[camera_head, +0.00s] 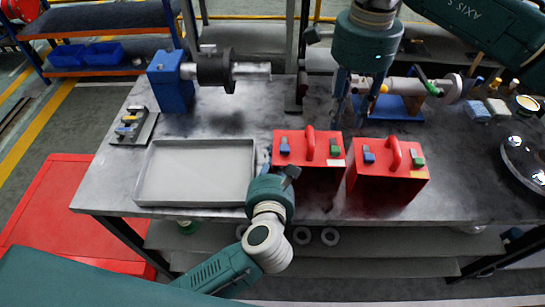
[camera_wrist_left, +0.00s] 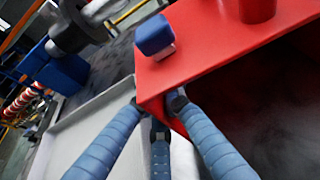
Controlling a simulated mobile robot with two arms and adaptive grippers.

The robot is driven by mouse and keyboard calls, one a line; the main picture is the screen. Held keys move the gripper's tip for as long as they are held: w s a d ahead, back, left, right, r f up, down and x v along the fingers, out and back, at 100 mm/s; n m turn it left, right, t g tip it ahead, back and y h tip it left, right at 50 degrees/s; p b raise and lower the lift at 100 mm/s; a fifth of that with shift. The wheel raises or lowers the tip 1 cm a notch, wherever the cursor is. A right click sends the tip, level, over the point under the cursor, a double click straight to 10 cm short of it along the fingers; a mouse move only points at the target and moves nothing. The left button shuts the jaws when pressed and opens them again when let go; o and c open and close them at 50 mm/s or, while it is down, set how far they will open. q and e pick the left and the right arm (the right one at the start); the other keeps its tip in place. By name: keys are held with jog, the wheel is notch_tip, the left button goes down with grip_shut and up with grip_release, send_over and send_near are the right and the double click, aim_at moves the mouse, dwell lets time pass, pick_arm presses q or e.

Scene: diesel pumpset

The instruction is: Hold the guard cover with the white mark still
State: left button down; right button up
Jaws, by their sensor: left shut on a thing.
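The guard cover with the white mark (camera_head: 335,163) is the left of two red covers on the table. It stands upright, with a handle and blue and green latches on top. My left gripper (camera_head: 272,176) is at its left edge. In the left wrist view, the fingers of my left gripper (camera_wrist_left: 162,108) are closed at the corner of the red cover (camera_wrist_left: 225,50), with one finger inside its open side. My right gripper (camera_head: 352,112) points down behind the covers, its fingers apart; I see nothing held between them.
The second red cover (camera_head: 388,186), with a yellow mark, stands just to the right. An empty grey tray (camera_head: 150,171) lies to the left. A blue block with a shaft (camera_head: 172,82) and a pump part on a blue base (camera_head: 400,112) stand behind.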

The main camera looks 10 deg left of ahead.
grip_shut()
jog(key=s+d+m+t, duration=0.2)
jog(key=s+m, duration=0.8)
jog(key=m, duration=0.9)
jog(key=shift+m+t, duration=0.3)
jog(key=shift+t, duration=0.1)
jog(key=shift+s+r, duration=0.1)
